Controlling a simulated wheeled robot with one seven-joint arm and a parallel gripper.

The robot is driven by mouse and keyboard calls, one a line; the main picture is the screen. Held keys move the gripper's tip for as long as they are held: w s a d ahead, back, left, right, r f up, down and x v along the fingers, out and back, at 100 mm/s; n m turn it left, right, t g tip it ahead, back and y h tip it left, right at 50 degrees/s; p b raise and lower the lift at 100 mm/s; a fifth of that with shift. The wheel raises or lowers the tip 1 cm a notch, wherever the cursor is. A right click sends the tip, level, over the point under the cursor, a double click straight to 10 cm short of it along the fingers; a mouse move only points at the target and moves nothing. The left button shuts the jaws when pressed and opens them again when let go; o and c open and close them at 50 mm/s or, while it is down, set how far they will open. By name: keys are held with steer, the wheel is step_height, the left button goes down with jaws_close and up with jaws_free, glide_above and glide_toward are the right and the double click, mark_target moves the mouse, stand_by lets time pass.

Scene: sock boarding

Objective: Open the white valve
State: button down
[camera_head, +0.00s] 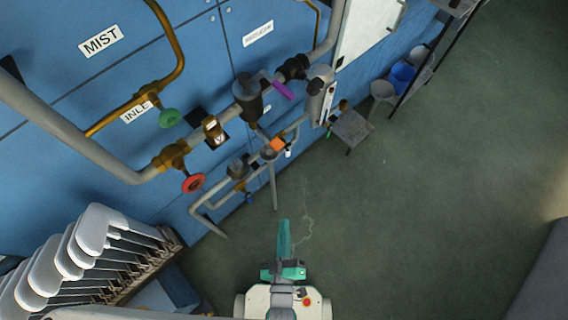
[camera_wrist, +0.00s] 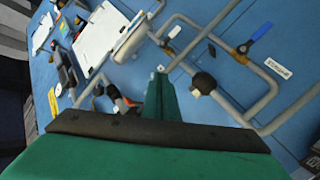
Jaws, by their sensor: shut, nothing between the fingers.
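I cannot surely identify the white valve. A small white piece (camera_head: 288,153) sits just below an orange part on the thin pipes of the blue wall, and it may be the valve's handle. My gripper (camera_head: 284,222) points up the picture from my base, over the floor, apart from the pipes and below that white piece. In the wrist view its green fingers (camera_wrist: 160,80) are together with nothing between them, in front of the pipework. A black round fitting there has a small white tip.
A red handwheel (camera_head: 193,183), a green knob (camera_head: 170,117) and a purple handle (camera_head: 284,90) are on the pipes. A blue lever (camera_wrist: 262,33) shows in the wrist view. White sock forms (camera_head: 95,225) stand on a rack at left.

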steer(key=w+f+n, duration=0.5)
steer(key=w+f, duration=0.3)
steer(key=n+t, duration=0.2)
steer(key=n, duration=0.4)
glide_toward(288, 150)
steer(key=s+a+f, duration=0.1)
steer(key=s+f, duration=0.2)
steer(key=s, duration=0.1)
steer(key=w, duration=0.9)
steer(key=shift+w+a, duration=0.2)
steer(key=shift+w, duration=0.1)
steer(key=shift+f, duration=0.25)
